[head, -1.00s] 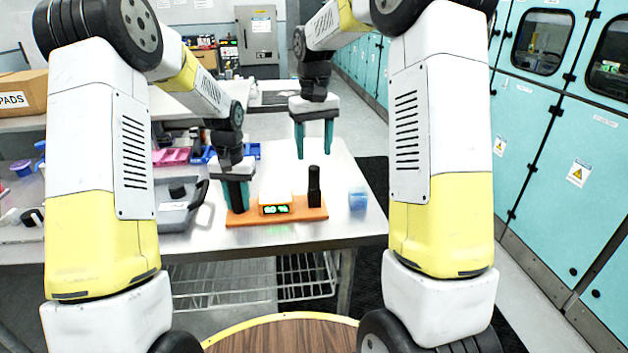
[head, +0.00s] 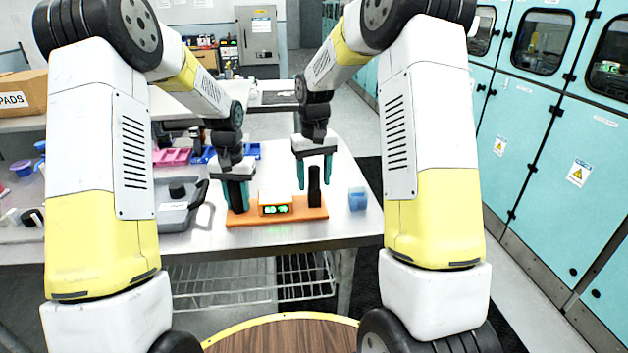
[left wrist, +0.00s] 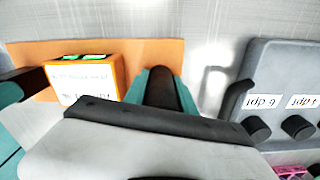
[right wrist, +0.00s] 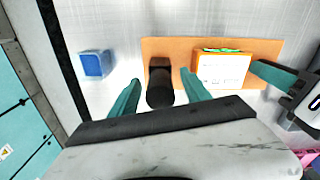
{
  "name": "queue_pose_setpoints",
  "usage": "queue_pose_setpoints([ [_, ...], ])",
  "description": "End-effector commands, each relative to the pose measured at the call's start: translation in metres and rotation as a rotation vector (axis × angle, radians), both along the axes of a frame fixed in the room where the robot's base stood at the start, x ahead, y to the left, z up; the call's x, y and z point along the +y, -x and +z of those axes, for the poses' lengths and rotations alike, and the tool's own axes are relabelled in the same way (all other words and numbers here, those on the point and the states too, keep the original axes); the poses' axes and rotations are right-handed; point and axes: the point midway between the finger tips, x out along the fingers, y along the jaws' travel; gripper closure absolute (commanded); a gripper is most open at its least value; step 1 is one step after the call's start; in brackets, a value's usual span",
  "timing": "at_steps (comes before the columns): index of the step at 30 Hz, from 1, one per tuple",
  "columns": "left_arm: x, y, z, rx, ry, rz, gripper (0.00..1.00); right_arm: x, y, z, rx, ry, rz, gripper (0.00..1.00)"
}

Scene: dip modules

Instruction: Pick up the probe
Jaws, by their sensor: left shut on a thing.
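An orange board (head: 270,219) lies on the metal table, with an orange meter box (head: 275,203) at its middle. A black upright piece (head: 314,188) stands at the board's right end; it also shows in the right wrist view (right wrist: 160,88). A dark cylinder (left wrist: 160,92) stands at the other end. I cannot tell which of the two is the probe. My left gripper (head: 237,198) is shut on the dark cylinder, mostly hidden by the fingers in the head view. My right gripper (head: 314,180) points down, open, with its fingers on either side of the black piece and gaps visible.
A blue translucent box (head: 357,199) stands right of the board. A grey case (head: 176,212) with dark knobs lies to the left. Pink (head: 172,156) and blue trays lie behind it. The table's front edge is close to the board.

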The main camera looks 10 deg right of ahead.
Motion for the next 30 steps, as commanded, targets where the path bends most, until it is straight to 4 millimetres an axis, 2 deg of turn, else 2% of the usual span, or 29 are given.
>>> queue_pose_setpoints([
  [1, 0.0, 0.0, 0.001, -0.001, 0.0, 0.0, 1.0, 0.0, 0.0, 0.0, 0.0, 0.0, 0.0, 0.52],
  [6, 0.0, 0.0, 0.001, -0.001, 0.0, 0.0, 1.0, 0.0, 0.0, 0.0, 0.0, 0.0, 0.0, 0.86],
  [8, 0.0, 0.0, 0.0, -0.001, 0.0, 0.0, 1.0, 0.0, 0.0, 0.0, 0.0, 0.0, 0.0, 0.97],
  [9, 0.0, 0.0, 0.0, -0.001, 0.0, 0.0, 1.0, 0.0, 0.0, 0.0, 0.0, 0.0, 0.0, 1.0],
  [17, 0.0, 0.0, 0.0, -0.001, 0.0, 0.0, 1.0, 0.0, 0.0, 0.002, -0.001, 0.0, 0.0, 1.0],
  [20, 0.0, 0.0, 0.0, -0.001, 0.0, 0.0, 1.0, 0.0, -0.001, 0.011, -0.003, -0.001, 0.0, 1.0],
  [30, 0.0, 0.0, 0.0, -0.001, 0.0, 0.0, 1.0, 0.0, -0.001, 0.076, -0.004, -0.001, 0.0, 1.0],
])
